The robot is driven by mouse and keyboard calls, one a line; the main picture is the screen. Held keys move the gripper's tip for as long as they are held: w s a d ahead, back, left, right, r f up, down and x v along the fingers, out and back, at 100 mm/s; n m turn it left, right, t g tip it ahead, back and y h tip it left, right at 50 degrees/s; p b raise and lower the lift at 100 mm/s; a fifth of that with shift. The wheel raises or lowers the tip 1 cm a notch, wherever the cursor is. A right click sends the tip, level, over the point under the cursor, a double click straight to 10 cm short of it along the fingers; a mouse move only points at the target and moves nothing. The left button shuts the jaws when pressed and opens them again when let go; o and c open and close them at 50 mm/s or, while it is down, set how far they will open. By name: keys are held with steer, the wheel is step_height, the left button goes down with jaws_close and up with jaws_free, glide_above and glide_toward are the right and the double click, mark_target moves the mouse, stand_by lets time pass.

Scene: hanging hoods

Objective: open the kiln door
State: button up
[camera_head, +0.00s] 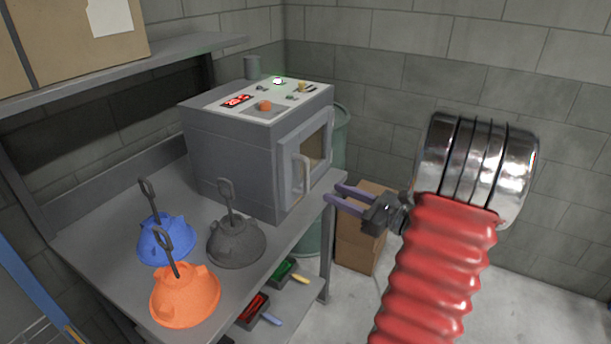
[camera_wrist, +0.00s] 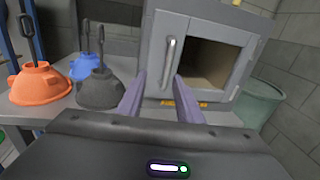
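The kiln (camera_head: 232,163) is a grey box on the workbench, with a control panel on top. Its door (camera_head: 287,168) faces right in the head view and looks shut, with a window showing a brownish inside. A pale upright handle (camera_head: 302,176) is on the door's left part. In the wrist view the handle (camera_wrist: 171,62) stands left of the door window (camera_wrist: 210,66). My gripper (camera_head: 332,198) is open and empty, in front of the door and apart from the handle. In the wrist view its purple fingers (camera_wrist: 159,78) point toward the handle, which appears beyond them.
Orange (camera_head: 185,295), blue (camera_head: 165,243) and dark grey (camera_head: 236,243) hoods with upright hooks stand on the workbench (camera_head: 105,240) left of the kiln. A cardboard box (camera_head: 357,245) and a green bin (camera_head: 341,138) are beyond the bench. A shelf (camera_head: 150,62) overhangs at left.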

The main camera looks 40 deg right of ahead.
mark_target(306, 189)
steer(key=shift+s+d+m+h, duration=0.2)
steer(key=shift+d+m, duration=0.05)
steer(key=shift+d, duration=0.2)
steer(key=shift+s+d+m+h, duration=0.15)
steer(key=shift+d+m+h, duration=0.1)
steer(key=shift+d, duration=0.2)
steer(key=shift+w+f, duration=0.1)
steer(key=w, duration=0.4)
steer(key=w+a, duration=0.1)
steer(key=w, duration=0.4)
steer(key=w+a, duration=0.1)
steer(key=w, duration=0.3)
steer(key=shift+w+a, duration=0.1)
steer(key=shift+w, duration=0.15)
steer(key=shift+c, duration=0.6)
jaws_close()
